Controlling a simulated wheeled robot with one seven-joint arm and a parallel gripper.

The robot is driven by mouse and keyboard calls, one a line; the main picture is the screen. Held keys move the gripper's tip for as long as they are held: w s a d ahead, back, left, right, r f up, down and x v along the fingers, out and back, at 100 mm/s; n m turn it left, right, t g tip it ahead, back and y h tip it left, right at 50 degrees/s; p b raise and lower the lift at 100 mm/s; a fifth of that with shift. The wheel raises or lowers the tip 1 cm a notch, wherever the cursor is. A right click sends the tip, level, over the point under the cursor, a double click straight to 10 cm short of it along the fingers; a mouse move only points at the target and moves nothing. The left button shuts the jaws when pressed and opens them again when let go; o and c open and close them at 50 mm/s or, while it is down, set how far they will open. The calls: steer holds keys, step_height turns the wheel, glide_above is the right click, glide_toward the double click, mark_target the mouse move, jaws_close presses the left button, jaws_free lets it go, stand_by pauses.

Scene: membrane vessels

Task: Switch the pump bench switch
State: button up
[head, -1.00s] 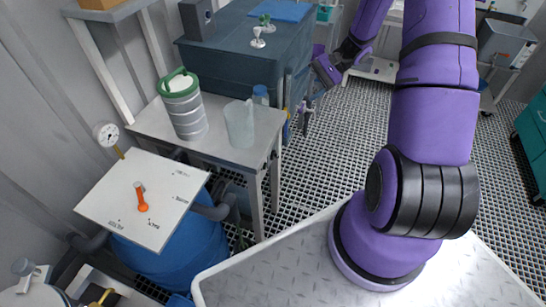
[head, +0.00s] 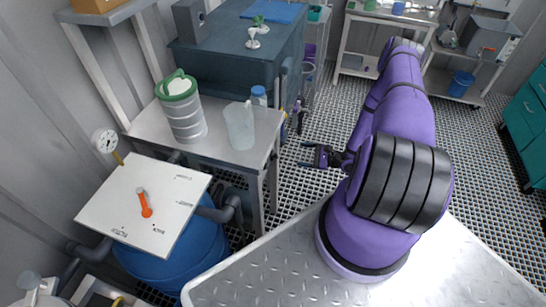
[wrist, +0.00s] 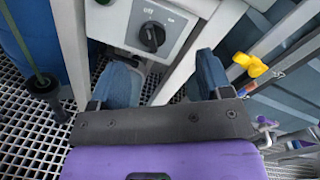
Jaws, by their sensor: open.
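The switch is a black rotary knob (wrist: 152,37) on a light grey box (wrist: 172,18) at the top of the wrist view. The lettering "off" shows above the knob, and other small marks are beside it. The switch does not show in the head view. My gripper (wrist: 165,78) is open and empty, with its two blue fingers apart and pointing toward the box. The knob lies beyond the fingertips, between them and slightly left of centre, apart from both. In the head view my gripper (head: 308,156) is low, right of the metal table, pointing left.
A metal table (head: 222,160) carries a green-handled canister (head: 182,110) and a translucent jug (head: 239,126). A white panel (head: 115,205) with an orange lever covers a blue drum (head: 180,255). In the wrist view, a yellow handle (wrist: 249,65) is right of the fingers and grey posts stand close.

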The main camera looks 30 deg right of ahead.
mark_target(277, 156)
steer(key=shift+m+t+h, duration=0.6)
steer(key=shift+m, duration=0.1)
steer(key=w+a+f, duration=0.1)
steer(key=w+a, duration=0.1)
steer(key=w+a+f, duration=0.1)
steer(key=w+a, duration=0.2)
steer(key=w+a+f, duration=0.1)
steer(key=w+a, duration=0.1)
steer(key=shift+w+a+f, duration=0.1)
steer(key=shift+w+a, duration=0.1)
steer(key=shift+a, duration=0.15)
steer(key=c, duration=0.9)
